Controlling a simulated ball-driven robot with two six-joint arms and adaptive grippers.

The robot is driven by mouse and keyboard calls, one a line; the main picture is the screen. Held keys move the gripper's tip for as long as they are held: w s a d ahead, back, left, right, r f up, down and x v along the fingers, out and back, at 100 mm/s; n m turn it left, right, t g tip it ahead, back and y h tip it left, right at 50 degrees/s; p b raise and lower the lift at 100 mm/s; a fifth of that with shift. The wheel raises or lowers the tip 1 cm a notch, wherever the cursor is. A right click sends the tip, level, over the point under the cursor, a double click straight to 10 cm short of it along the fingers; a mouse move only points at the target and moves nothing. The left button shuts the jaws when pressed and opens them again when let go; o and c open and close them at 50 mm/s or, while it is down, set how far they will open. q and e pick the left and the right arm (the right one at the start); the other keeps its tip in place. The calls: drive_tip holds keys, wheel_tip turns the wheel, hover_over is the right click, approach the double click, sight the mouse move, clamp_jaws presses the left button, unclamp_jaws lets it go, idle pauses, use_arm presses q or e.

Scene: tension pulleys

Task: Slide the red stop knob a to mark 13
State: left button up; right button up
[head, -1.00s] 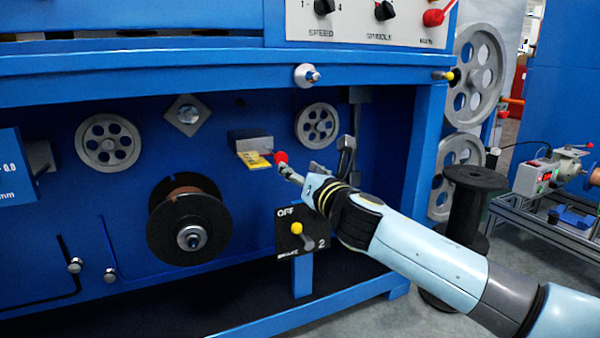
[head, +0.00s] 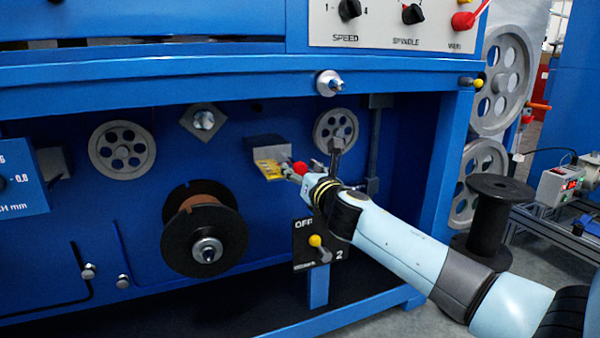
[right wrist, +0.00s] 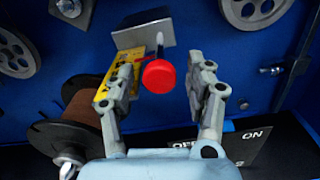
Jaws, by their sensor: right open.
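The red stop knob (head: 299,168) sits in front of a yellow scale plate (head: 268,169) under a grey block (head: 267,147) on the blue panel. In the right wrist view the red knob (right wrist: 158,76) lies between the two open fingers, nearer the left finger. The yellow scale (right wrist: 126,70) is partly hidden behind that finger, and its marks are too small to read. My right gripper (head: 296,176) is open at the knob; in the right wrist view the gripper (right wrist: 163,92) has a gap on its right side. My left gripper is not in view.
A black spool (head: 203,232) stands out from the panel at lower left. Grey pulleys (head: 122,150) flank the scale. A blue frame beam (head: 200,80) runs above.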

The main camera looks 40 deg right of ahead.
drive_tip(key=shift+w+d, duration=0.1)
drive_tip(key=shift+w, duration=0.2)
clamp_jaws()
